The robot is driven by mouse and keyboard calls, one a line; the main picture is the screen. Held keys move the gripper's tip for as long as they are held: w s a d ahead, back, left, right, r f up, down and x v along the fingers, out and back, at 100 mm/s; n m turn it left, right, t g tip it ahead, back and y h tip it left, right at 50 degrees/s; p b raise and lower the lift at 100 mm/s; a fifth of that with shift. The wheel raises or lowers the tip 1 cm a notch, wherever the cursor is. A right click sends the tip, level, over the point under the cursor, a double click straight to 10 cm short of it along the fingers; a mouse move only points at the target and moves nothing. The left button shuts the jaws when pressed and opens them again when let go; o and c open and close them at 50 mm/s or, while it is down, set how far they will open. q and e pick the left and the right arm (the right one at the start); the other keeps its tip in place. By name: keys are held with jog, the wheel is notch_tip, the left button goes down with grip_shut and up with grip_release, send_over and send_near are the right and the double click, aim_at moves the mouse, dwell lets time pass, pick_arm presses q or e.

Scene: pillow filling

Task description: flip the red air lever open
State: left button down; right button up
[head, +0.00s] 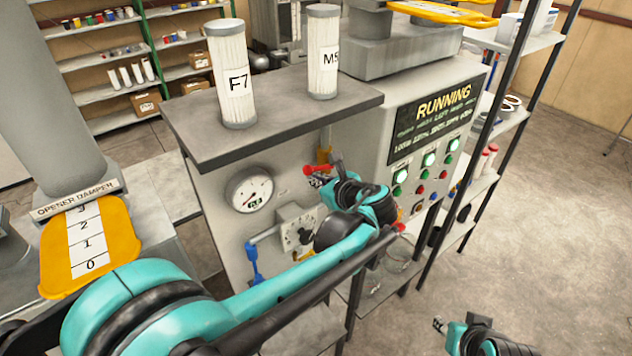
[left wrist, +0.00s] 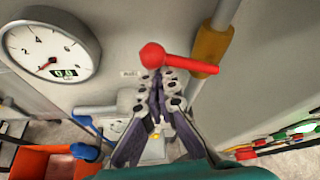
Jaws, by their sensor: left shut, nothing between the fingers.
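The red air lever (left wrist: 190,66) is in the upper middle of the left wrist view, with a round hub at its left and its handle pointing right and slightly down. In the head view the red lever (head: 310,169) shows on the cabinet front, partly hidden by my left gripper. My left gripper (head: 337,163) is at the lever; its fingers (left wrist: 164,82) are shut and empty, with tips just under the lever in the picture. I cannot tell whether they touch it. My right gripper (head: 439,325) is low at the right, away from the cabinet, too small to judge.
A round gauge (head: 249,189) is left of the lever, also in the left wrist view (left wrist: 40,45). A yellow-brown pipe fitting (left wrist: 212,52) stands right behind the lever. A blue valve handle (head: 253,258) hangs lower left. Lit buttons (head: 428,160) and a RUNNING screen (head: 434,122) are to the right.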

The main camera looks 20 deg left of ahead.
aim_at(320, 168)
pick_arm(q)
jog(key=r+m, duration=0.1)
jog(key=r+m+g+y, duration=0.1)
jog(key=w+r+g, duration=0.1)
jog(key=shift+d+m+y, duration=0.3)
jog(key=shift+d+m, duration=0.05)
jog(key=shift+m, duration=0.05)
jog(key=w+d+r+m+g+y, duration=0.1)
jog(key=w+d+r+m, duration=0.1)
jog(key=w+d+r, duration=0.1)
jog(key=shift+w+r+m+y, duration=0.3)
jog(key=shift+w, duration=0.1)
jog(key=shift+d, duration=0.1)
dwell(0.7)
